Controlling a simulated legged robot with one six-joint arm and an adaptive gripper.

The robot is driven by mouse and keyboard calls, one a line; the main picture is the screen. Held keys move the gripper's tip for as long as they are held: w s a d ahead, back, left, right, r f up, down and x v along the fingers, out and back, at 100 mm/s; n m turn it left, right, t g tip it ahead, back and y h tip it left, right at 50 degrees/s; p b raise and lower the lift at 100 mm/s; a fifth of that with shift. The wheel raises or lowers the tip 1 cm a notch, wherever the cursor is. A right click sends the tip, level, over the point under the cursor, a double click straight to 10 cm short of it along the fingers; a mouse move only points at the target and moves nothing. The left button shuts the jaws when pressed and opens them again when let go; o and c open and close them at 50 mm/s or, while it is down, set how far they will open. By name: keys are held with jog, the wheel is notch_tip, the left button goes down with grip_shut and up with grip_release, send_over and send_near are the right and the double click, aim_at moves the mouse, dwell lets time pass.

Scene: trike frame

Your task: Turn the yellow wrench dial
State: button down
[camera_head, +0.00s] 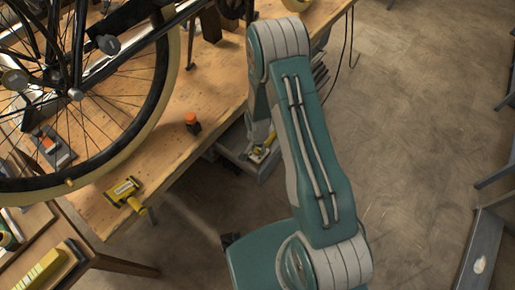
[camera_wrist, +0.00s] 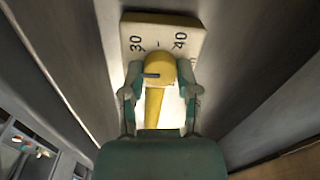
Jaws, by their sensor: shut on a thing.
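The yellow wrench dial (camera_wrist: 158,68) has a round head and a tapered handle that runs toward my wrist. A short dark blue mark on its head points left. Behind it is a pale scale plate (camera_wrist: 160,32) with the numbers 30 and 40. My gripper (camera_wrist: 160,74) is shut on the dial, with one finger on each side of the head. The handle's lower end is hidden by my wrist. In the head view the dial (camera_head: 267,143) shows small and yellow beside my arm, low by the bench's edge; my gripper is hard to make out there.
A wooden workbench (camera_head: 225,75) carries a bicycle wheel (camera_head: 75,95), an orange-capped bottle (camera_head: 192,123) and a yellow tool (camera_head: 125,192). In the wrist view, grey walls stand close on both sides of the dial. The floor (camera_head: 415,130) to the right is mostly open.

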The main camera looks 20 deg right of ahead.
aim_at(257, 150)
jog(key=shift+s+f, duration=0.1)
jog(key=shift+s, duration=0.05)
jog(key=shift+c, duration=1.7)
grip_release()
jog(key=shift+r, duration=0.35)
notch_tip(257, 150, up, 11)
jog(key=shift+r, duration=0.15)
jog(key=shift+a+r, duration=0.1)
